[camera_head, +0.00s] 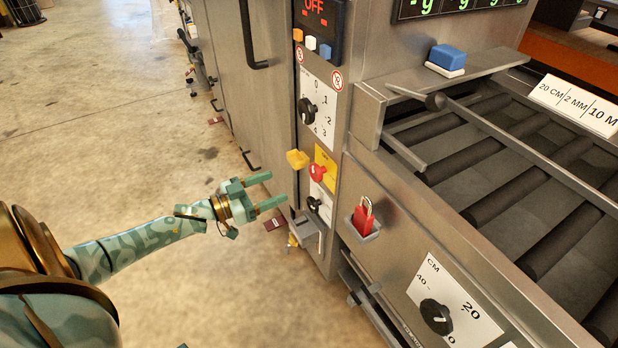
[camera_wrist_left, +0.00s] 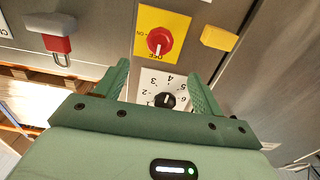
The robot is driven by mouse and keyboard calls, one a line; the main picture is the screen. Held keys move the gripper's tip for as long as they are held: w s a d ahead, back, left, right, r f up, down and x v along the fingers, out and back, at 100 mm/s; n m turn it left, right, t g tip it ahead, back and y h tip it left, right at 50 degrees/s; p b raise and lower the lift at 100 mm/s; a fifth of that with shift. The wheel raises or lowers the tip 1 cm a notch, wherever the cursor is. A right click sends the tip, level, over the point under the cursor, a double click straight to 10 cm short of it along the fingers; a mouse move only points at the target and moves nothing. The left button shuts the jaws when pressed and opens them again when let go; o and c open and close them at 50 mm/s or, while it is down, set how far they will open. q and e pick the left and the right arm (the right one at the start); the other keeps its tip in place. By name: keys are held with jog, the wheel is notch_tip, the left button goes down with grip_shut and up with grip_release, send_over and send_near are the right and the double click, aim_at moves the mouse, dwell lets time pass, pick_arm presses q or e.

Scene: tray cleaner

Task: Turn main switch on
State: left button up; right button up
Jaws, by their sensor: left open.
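The main switch is a red rotary knob (camera_head: 317,172) on a yellow plate on the machine's front panel. The left wrist view shows this red knob (camera_wrist_left: 160,40) upside down, with its mark seeming to point toward OFF. The display above (camera_head: 318,7) reads OFF in red. My left gripper (camera_head: 277,189) is open and empty, to the left of the knob and apart from the panel. In the left wrist view its fingers (camera_wrist_left: 158,72) frame a black numbered dial (camera_wrist_left: 165,100), with the red knob beyond them. My right gripper is not in view.
A yellow block (camera_head: 297,159) sticks out left of the red knob. A red padlock (camera_head: 363,215) sits in a grey holder to the right. Black knobs lie above (camera_head: 308,109) and below (camera_head: 314,203) the switch. Rollers (camera_head: 500,190) fill the right side.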

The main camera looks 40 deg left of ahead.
aim_at(313, 172)
pick_arm(q)
jog(key=b+x, duration=0.3)
jog(key=x, duration=0.7)
jog(key=shift+w+d+f, duration=0.1)
jog(key=shift+w+d, duration=0.05)
jog(key=shift+w, duration=0.15)
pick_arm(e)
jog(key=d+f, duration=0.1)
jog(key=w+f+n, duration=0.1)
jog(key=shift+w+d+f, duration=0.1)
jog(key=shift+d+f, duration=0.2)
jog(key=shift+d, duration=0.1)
pick_arm(q)
jog(key=c, duration=1)
